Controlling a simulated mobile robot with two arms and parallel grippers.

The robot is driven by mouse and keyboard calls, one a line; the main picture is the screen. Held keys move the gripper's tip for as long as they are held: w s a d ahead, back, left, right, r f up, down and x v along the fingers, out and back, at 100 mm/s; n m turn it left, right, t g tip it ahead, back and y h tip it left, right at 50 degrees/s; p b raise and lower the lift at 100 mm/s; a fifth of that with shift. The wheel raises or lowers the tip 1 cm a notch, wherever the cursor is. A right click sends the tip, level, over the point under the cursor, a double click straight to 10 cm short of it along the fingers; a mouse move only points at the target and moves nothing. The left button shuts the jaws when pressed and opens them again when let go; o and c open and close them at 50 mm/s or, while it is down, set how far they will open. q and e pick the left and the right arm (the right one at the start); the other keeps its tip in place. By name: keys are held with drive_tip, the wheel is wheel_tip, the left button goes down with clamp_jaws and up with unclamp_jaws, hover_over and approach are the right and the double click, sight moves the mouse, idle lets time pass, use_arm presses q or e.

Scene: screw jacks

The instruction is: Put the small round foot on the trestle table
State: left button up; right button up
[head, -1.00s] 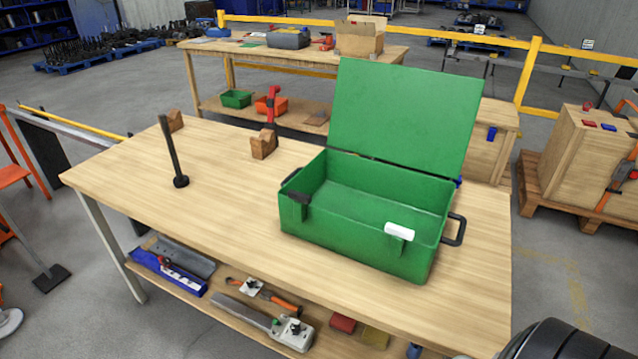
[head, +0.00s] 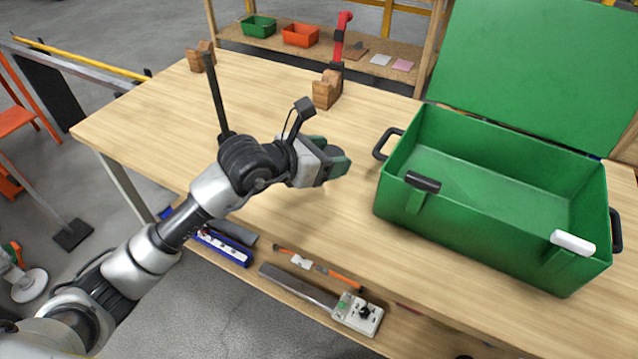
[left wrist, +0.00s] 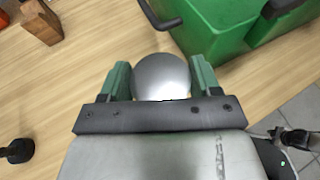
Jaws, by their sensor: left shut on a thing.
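My left gripper (head: 332,166) is over the wooden table (head: 140,120), left of the green box. In the left wrist view it is shut on a smooth silver-grey round thing (left wrist: 162,76), which looks like the small round foot. The foot sits between the two green fingers, above the table top. The gap between foot and table cannot be judged. In the head view the fingers mostly hide it. My right gripper is not in view.
An open green box (head: 480,215) with its lid up stands right of the gripper. A black upright rod (head: 214,95) stands behind my left arm. Wooden blocks (head: 326,90) sit along the far edge. Bare table lies around the gripper; the lower shelf holds a power strip (head: 357,314).

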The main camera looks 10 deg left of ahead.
use_arm(q)
drive_tip(key=w+a+b, duration=0.2)
drive_tip(key=w, duration=0.5)
drive_tip(key=w+a+b, duration=0.2)
drive_tip(key=w+a, duration=0.1)
drive_tip(key=w, duration=0.4)
drive_tip(key=p, duration=0.1)
hover_over(280, 185)
drive_tip(key=shift+n+t, duration=0.4)
wheel_tip(280, 185, down, 7)
drive_tip(key=shift+r, duration=0.15)
drive_tip(key=shift+w+f, duration=0.1)
drive_tip(key=shift+f, duration=1.9)
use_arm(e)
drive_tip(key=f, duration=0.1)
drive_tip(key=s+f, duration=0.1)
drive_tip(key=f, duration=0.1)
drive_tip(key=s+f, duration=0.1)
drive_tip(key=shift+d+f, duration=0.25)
use_arm(q)
drive_tip(key=shift+f, duration=0.15)
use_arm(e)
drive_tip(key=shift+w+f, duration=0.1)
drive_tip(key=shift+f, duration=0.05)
use_arm(q)
drive_tip(key=o, duration=1)
drive_tip(key=shift+y, duration=0.3)
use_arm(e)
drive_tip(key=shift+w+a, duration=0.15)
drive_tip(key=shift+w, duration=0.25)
